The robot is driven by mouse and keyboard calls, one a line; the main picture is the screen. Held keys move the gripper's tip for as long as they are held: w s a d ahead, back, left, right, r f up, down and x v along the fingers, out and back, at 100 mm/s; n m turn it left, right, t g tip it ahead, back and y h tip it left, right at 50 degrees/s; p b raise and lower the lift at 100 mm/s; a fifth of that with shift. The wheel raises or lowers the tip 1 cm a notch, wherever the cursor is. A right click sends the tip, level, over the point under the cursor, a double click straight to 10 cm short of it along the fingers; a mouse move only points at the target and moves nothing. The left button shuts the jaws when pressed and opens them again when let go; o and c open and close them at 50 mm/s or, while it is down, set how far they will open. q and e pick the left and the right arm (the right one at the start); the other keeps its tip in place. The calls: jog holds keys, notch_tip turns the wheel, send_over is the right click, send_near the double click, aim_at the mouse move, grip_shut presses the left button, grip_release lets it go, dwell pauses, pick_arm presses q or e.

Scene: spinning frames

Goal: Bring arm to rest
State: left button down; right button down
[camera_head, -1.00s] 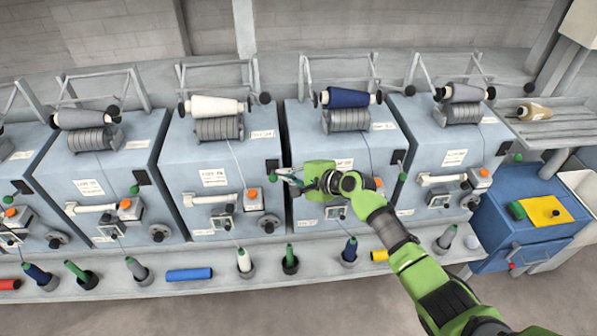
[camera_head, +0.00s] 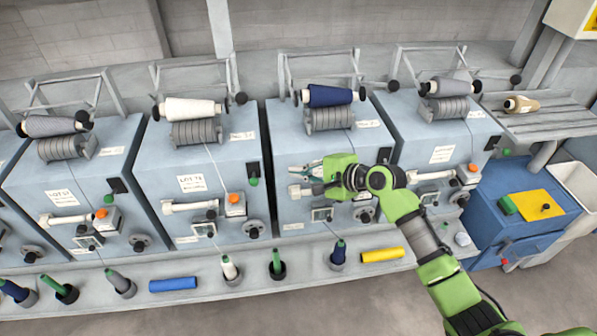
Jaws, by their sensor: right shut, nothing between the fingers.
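My right gripper (camera_head: 311,171) is at the end of my green and black right arm, which comes in from the lower right. It is shut and empty, in front of the blue-grey spinning unit (camera_head: 287,122) that carries the navy bobbin (camera_head: 331,95). My arm and gripper hide part of that unit's front, including its label. Whether the fingers touch the unit I cannot tell. My left gripper is not in the view.
Other units stand in a row, with a white bobbin (camera_head: 189,109) and grey bobbins on top. A ledge below holds upright spindles, a blue tube (camera_head: 173,285) and a yellow tube (camera_head: 382,255). A blue cabinet (camera_head: 487,235) stands at right. The floor in front is clear.

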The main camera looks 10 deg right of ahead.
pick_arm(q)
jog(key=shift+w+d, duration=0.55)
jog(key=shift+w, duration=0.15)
pick_arm(e)
jog(key=shift+s+a, duration=0.1)
jog(key=shift+a, duration=0.05)
